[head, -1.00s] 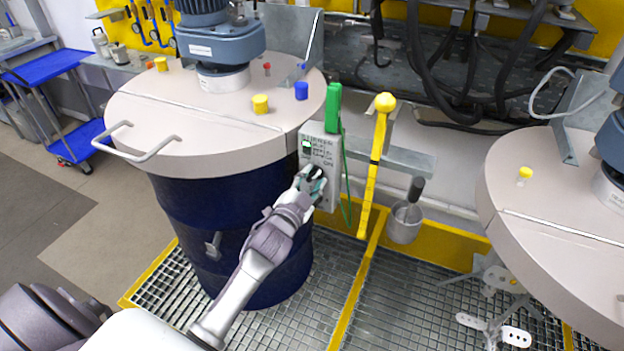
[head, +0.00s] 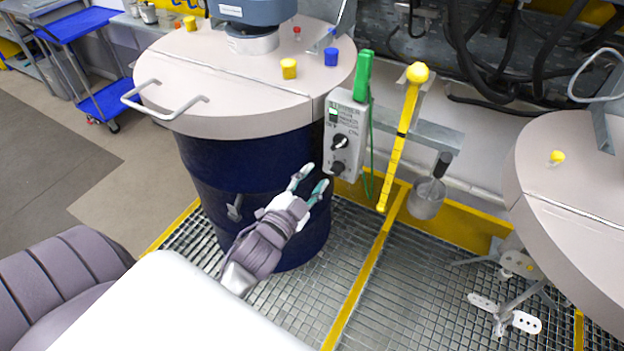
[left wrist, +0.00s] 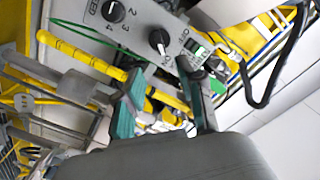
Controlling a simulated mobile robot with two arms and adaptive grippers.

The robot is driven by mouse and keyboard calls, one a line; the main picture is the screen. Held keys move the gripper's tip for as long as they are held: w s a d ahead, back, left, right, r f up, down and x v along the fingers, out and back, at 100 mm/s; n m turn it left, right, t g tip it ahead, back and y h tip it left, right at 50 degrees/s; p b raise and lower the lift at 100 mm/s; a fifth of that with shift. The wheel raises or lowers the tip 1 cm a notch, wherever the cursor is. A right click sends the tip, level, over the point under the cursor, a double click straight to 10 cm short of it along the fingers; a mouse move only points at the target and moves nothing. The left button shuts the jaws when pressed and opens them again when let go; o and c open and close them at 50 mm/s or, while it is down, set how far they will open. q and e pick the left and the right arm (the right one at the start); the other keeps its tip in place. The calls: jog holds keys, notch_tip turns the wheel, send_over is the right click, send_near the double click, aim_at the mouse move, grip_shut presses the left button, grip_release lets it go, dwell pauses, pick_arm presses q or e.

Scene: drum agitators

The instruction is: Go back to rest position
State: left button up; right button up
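My left gripper (head: 312,184) is open and empty in the head view. It is in front of the dark blue drum (head: 250,165), below and left of the grey control box (head: 343,138). The box carries two black knobs and a small green-lit switch. In the left wrist view, the open fingers (left wrist: 165,112) show with the control box (left wrist: 140,30) beyond them, apart from it. My right gripper does not show in either view.
A metal cup (head: 426,200) hangs further right. A second drum lid (head: 575,200) is at the right, with an agitator (head: 505,312) below it. A blue cart (head: 85,25) stands at upper left.

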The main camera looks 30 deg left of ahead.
pick_arm(q)
jog(key=shift+f, duration=0.1)
dwell(0.4)
jog(key=s+d+f+n+g+b, duration=0.1)
jog(key=s+f+g, duration=0.25)
jog(key=f, duration=0.85)
jog(key=s+d+f+n+g, duration=0.15)
jog(key=s+f, duration=0.25)
jog(key=f, duration=0.9)
jog(key=s+d+f+n+g+b, duration=0.1)
jog(key=s+f+g, duration=0.25)
jog(key=f, duration=0.85)
jog(key=s+f+g, duration=0.2)
jog(key=s+f, duration=0.4)
jog(key=s, duration=0.3)
jog(key=s+f+n+g, duration=0.1)
jog(key=s+f+g, duration=0.2)
jog(key=s+f, duration=0.3)
jog(key=s+d+f+g+h+b, duration=0.1)
jog(key=s+f+g, duration=0.2)
jog(key=s+f, duration=0.4)
jog(key=s, duration=0.7)
jog(key=shift+n, duration=0.35)
